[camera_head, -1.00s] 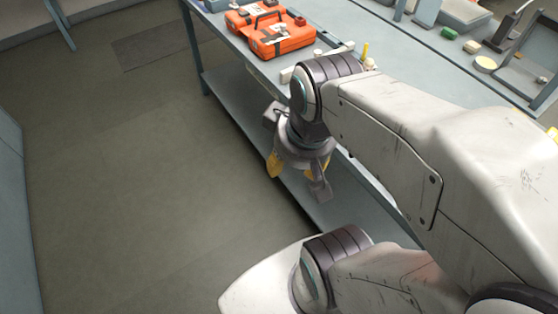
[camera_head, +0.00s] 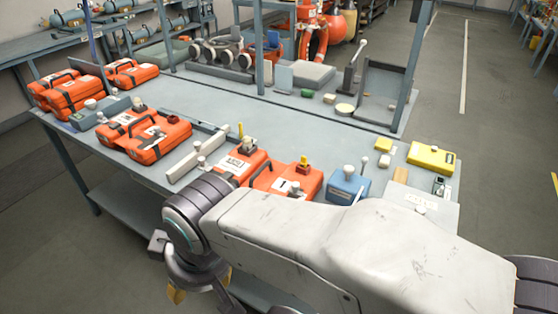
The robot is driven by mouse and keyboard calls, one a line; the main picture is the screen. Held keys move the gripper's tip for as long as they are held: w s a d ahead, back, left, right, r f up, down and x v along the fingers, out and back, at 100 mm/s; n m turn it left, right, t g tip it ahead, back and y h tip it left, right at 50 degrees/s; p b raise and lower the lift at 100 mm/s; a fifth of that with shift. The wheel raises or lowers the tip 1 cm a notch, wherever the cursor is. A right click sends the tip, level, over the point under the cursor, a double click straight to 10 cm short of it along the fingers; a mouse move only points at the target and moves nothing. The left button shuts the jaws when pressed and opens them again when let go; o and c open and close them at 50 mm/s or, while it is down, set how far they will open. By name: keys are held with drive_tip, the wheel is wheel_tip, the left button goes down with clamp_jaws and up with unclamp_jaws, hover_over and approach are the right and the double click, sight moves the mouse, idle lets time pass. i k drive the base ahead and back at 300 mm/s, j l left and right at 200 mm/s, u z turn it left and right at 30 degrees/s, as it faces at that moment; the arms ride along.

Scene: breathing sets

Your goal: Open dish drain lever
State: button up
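A dark upright lever (camera_head: 350,80) with a pale rod rising from its top stands toward the back right of the workbench. It is beside a grey open-framed tray (camera_head: 402,84). I cannot tell for sure whether it is the dish drain lever. My gripper (camera_head: 202,288) hangs low at the bottom left, in front of the bench's near edge and far from that lever. Its yellow finger parts show apart on either side, with nothing seen between them. The bottom of the gripper is cut off by the frame, and my forearm covers part of the bench front.
Orange cases (camera_head: 155,138) line the left and near side of the workbench (camera_head: 265,115). A blue box (camera_head: 347,186) and a yellow case (camera_head: 431,158) stand at the near right. Uprights rise from the bench. The mid-bench is mostly clear, and open floor (camera_head: 480,125) lies right.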

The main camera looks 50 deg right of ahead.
sight(364, 159)
drive_tip(key=k+l+z, duration=0.1)
drive_tip(key=z, duration=2.2)
drive_tip(key=k+l, duration=0.05)
drive_tip(key=l, duration=0.05)
